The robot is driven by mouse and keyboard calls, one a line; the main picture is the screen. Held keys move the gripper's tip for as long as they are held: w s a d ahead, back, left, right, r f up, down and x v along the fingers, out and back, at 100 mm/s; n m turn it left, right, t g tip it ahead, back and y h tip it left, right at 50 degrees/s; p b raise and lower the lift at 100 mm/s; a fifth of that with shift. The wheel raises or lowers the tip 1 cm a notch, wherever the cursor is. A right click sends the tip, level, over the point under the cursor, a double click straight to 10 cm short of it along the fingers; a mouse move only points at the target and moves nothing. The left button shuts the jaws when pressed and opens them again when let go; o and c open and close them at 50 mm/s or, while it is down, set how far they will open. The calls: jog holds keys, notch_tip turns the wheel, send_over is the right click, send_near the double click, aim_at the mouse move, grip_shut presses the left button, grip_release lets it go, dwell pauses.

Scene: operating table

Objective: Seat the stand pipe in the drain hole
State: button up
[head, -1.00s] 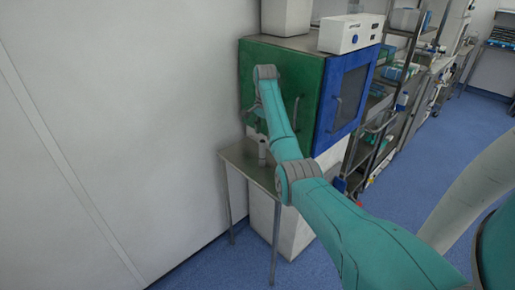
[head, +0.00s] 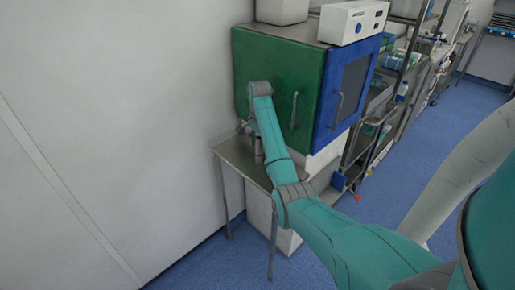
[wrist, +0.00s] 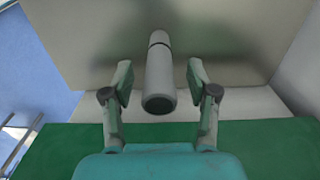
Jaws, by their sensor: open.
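The stand pipe (wrist: 159,70) is a pale grey cylinder with a dark band and a dark open end towards the wrist camera. It stands on the steel side table (head: 235,160). In the head view the pipe (head: 259,151) is partly hidden by my arm. My gripper (wrist: 160,76) is open, with one finger on each side of the pipe. A gap shows between each finger and the pipe. In the head view my gripper is mostly hidden behind my wrist. I cannot make out the drain hole in either view.
A green-fronted cabinet (head: 275,85) with a blue side door (head: 345,95) stands right behind the table. A white wall (head: 120,120) is close on the left. A shelf rack (head: 380,110) stands to the right. Blue floor is open at the right.

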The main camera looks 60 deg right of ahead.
jog(key=shift+f, duration=1.05)
grip_shut()
